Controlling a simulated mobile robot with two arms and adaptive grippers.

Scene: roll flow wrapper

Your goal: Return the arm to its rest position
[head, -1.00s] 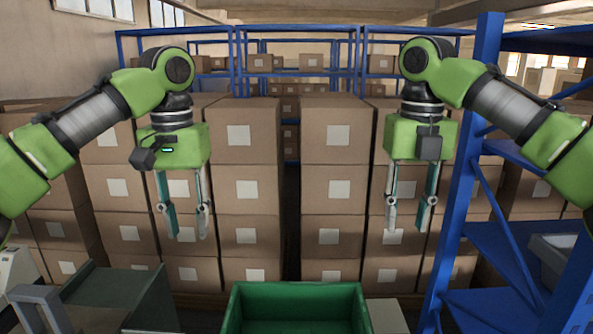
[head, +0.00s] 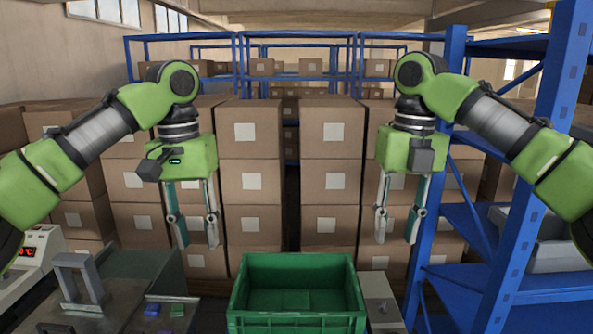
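My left gripper (head: 197,246) hangs pointing down at the left, fingers apart, with nothing between them. My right gripper (head: 396,241) hangs pointing down at the right, fingers apart and also empty. Both green arms are bent in a near mirror pose, and both grippers are clear of any object. The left gripper is left of the green crate (head: 297,322), and the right gripper is to the right of the crate's centre line.
The crate looks empty. At the left are a metal machine part with a handle (head: 80,279), small blue pieces (head: 152,309) and a device with a red display (head: 30,262). A blue shelf rack (head: 520,220) stands close on the right. Stacked cardboard boxes (head: 252,180) fill the background.

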